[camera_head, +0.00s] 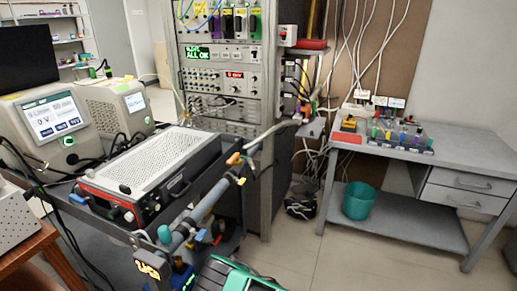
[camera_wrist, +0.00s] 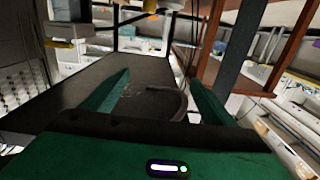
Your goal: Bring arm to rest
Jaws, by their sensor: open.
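My gripper (camera_wrist: 160,88) shows in the wrist view with its two green fingers spread apart. Nothing is held between the fingers. Past them lies a dark flat surface with a thin curved dark piece on it, close to the right finger. In the head view a green part shows at the bottom edge, cut off by the frame; I cannot tell whether it is my gripper.
A cart with a perforated grey instrument (camera_head: 150,165) stands at left, with a tall equipment rack (camera_head: 222,75) behind it. A grey desk (camera_head: 455,150) with a teal bin (camera_head: 358,200) stands at right. A brown wooden frame (camera_wrist: 290,45) rises at right in the wrist view.

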